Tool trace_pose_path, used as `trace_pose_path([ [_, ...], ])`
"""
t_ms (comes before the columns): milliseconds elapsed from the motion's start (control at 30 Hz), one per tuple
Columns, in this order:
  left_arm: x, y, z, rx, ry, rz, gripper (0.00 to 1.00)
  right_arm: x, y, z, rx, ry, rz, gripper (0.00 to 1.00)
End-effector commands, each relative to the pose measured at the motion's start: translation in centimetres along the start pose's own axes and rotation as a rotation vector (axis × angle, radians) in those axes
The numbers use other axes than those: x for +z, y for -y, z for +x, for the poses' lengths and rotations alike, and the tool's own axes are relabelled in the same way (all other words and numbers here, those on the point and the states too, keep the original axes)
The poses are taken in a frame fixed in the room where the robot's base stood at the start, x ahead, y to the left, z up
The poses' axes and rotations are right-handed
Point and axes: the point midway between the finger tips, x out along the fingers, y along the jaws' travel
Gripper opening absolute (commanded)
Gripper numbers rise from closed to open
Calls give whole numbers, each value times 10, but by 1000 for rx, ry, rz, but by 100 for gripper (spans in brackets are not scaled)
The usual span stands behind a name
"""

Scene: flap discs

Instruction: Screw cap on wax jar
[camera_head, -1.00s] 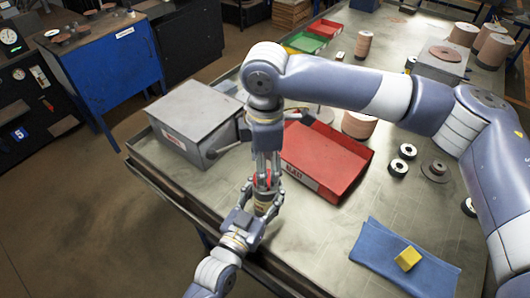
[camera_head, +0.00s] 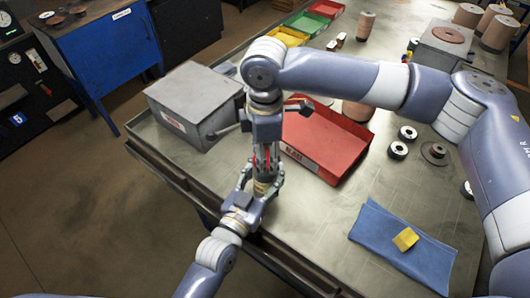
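A small wax jar (camera_head: 261,187) with a pale yellowish side is upright between the fingertips of my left gripper (camera_head: 261,186), above the table's near left edge. My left gripper appears shut on it. My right gripper (camera_head: 265,168) points straight down from above, directly over the jar, its fingers reaching to the jar's top. Red (camera_head: 266,157) shows between the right fingers. I cannot tell whether this is the cap or part of the gripper, nor whether the cap is seated on the jar. The fingers hide most of the jar's top.
A red tray (camera_head: 325,145) lies close to the right of the grippers, and a grey box (camera_head: 195,100) stands to their left. A blue cloth (camera_head: 385,235) with a yellow block (camera_head: 405,239) lies at the front right.

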Motion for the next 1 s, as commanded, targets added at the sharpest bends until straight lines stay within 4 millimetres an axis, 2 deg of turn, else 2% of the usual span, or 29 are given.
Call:
trace_pose_path([
  [33,0,-1,0,1,0,0,0,0,-1,0,2,0,1,15],
  [67,0,-1,0,1,0,0,0,0,-1,0,2,0,1,46],
  [100,0,-1,0,1,0,0,0,0,-1,0,2,0,1,55],
  [167,0,-1,0,1,0,0,0,0,-1,0,2,0,1,67],
  [467,0,-1,0,1,0,0,0,0,0,0,1,0,0,67],
  [633,0,0,0,1,0,0,0,0,-1,-10,3,-1,1,67],
  [1000,0,0,0,1,0,0,0,0,-1,-85,4,0,0,67],
])
